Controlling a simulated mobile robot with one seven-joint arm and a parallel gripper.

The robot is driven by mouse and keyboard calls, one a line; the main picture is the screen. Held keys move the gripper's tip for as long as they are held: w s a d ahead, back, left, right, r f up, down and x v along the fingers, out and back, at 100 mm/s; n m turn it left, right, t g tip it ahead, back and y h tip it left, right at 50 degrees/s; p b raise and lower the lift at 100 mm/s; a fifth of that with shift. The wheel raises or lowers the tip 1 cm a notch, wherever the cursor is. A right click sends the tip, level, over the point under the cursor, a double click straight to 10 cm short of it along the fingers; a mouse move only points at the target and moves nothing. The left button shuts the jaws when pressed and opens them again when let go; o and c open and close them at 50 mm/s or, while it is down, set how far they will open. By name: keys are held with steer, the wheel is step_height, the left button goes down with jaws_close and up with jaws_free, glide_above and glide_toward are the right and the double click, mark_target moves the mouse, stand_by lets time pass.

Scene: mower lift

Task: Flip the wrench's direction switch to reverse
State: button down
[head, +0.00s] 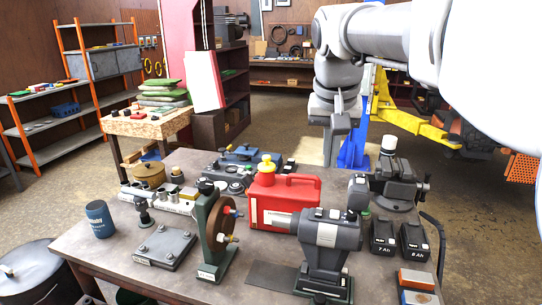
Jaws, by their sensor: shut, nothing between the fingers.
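The wrench appears to be the dark grey power tool (328,232) on the front right of the workbench. Its nose points left and its body stands upright in a dark base. Small pale and dark parts sit along its top. I cannot tell which of them is the direction switch or how it is set. My gripper (329,161) hangs down above the far side of the bench, well behind and above the wrench and apart from it. Its fingers look closed and hold nothing.
A red can (284,196) with a yellow cap stands behind the wrench's nose. A green stand with a brown wheel (223,227) is to its left. Two batteries (385,240) (415,242) and a dark vise-like device (397,185) are to its right.

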mark_target(322, 209)
steer(key=w, duration=0.3)
steer(key=shift+w+d+f+m, duration=0.1)
steer(key=shift+w+f+m, duration=0.05)
steer(key=shift+w+m, duration=0.15)
steer(key=x, duration=0.4)
steer(key=s+x, duration=0.1)
steer(key=x, duration=0.4)
steer(key=b+x, duration=0.1)
steer(key=x, duration=0.4)
steer(key=shift+s+a+f, duration=0.2)
steer(key=shift+s+a, duration=0.05)
steer(key=shift+w+r+g+p, duration=0.1)
steer(key=shift+g+p, duration=0.3)
steer(key=shift+p, duration=0.35)
steer(key=shift+f, duration=0.3)
steer(key=shift+s+a+r, duration=0.2)
steer(key=shift+s+r, duration=0.05)
steer(key=shift+s, duration=0.5)
